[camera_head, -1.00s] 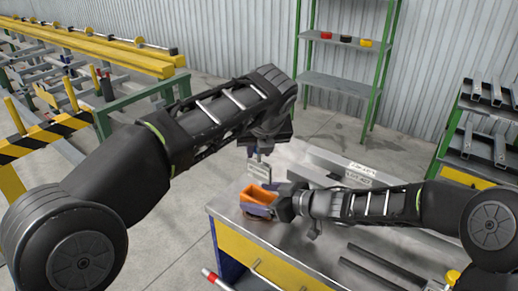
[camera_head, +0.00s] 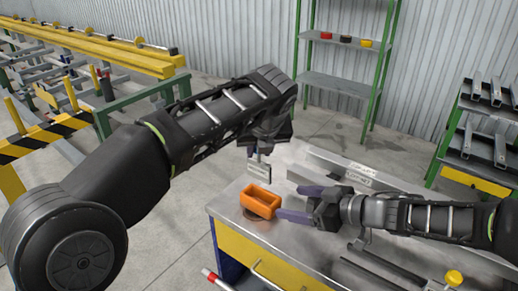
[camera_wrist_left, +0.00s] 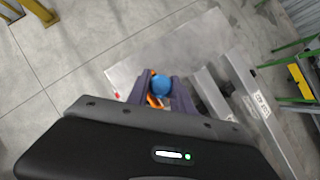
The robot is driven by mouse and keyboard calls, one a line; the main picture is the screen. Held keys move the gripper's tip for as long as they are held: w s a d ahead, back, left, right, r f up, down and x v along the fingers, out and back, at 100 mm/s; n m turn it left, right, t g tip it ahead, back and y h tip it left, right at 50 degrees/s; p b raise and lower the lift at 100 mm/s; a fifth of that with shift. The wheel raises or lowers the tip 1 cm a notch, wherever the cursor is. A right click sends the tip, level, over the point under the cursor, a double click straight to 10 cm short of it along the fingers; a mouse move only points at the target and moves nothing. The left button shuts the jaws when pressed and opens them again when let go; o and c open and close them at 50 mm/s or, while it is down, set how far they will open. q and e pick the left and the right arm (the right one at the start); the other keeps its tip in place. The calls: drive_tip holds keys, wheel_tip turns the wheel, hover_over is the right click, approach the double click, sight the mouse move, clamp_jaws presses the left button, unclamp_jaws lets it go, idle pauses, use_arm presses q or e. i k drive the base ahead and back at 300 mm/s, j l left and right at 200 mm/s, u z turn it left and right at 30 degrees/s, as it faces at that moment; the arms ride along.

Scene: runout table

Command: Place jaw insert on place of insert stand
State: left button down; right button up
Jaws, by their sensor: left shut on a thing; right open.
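My left gripper (camera_wrist_left: 160,84) is shut on a round blue thing (camera_wrist_left: 161,88), seen between its fingers in the left wrist view. In the head view its wrist hangs over the table's far left corner, and its fingers are mostly hidden by my forearm. A small grey plate (camera_head: 259,174) shows just below it; I cannot tell whether it is held or stands on the table. An orange open box (camera_head: 260,201) sits on the table (camera_head: 290,243) near its left corner. My right gripper (camera_head: 298,203) is open, just right of the box. I cannot tell which thing is the jaw insert or the insert stand.
A long metal rail with white labels (camera_head: 360,172) runs along the table's back. Dark bars (camera_head: 375,269) and a yellow knob (camera_head: 453,277) are at the front right. A green rack (camera_head: 340,85) stands behind. The table's middle front is bare.

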sight(371, 267)
drive_tip(key=k+l, duration=0.1)
drive_tip(key=k, duration=0.4)
drive_tip(key=k+l, duration=0.15)
drive_tip(key=k, duration=0.35)
